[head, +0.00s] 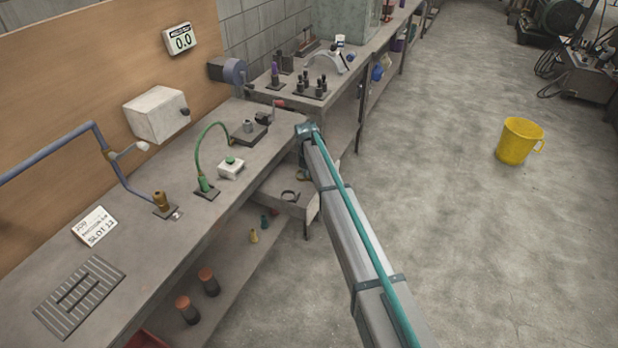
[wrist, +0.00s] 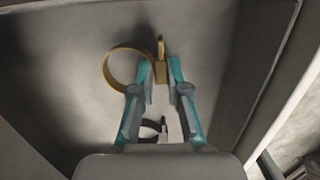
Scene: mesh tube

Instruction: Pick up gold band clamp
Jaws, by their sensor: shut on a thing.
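The gold band clamp shows in the wrist view as a round ring (wrist: 107,67) with an upright block at its right side. My gripper (wrist: 160,72) is shut on that block, with one teal finger on each side, and the ring sticks out to the left. In the head view my gripper is mostly hidden behind my arm, over the open drawer (head: 272,199) under the bench. I cannot tell whether the clamp still touches the drawer floor.
A black band clamp (head: 290,195) lies in the drawer; it also shows between my fingers in the wrist view (wrist: 152,127). Drawer walls stand close on the right. The bench top (head: 150,228) overhangs at the left.

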